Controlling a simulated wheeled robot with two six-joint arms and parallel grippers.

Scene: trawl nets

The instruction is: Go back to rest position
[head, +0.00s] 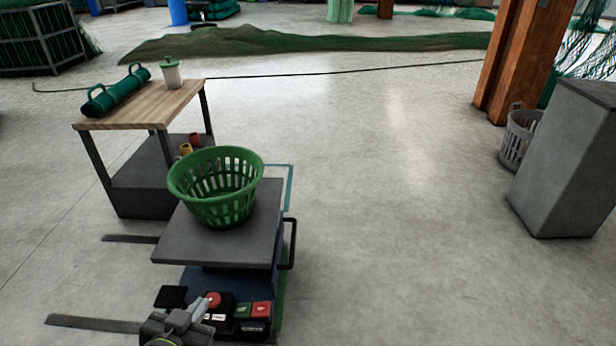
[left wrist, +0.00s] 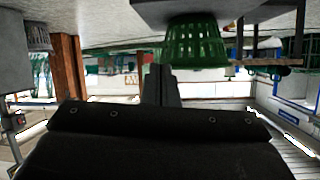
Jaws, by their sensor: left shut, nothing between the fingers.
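My left gripper (head: 204,305) is at the bottom of the head view, its fingers shut and empty. Its tips appear beside a red round button (head: 213,299) on a dark control box; I cannot tell whether they touch it. In the left wrist view, which is upside down, the shut fingers (left wrist: 161,84) point ahead with nothing between them. My right gripper is not in view.
A green basket (head: 216,188) stands on a grey platform (head: 180,247) just ahead. A wooden-topped table (head: 150,105) behind it holds a green roll and a lidded cup. A grey block (head: 565,160) stands right. Open floor (head: 390,200) lies between.

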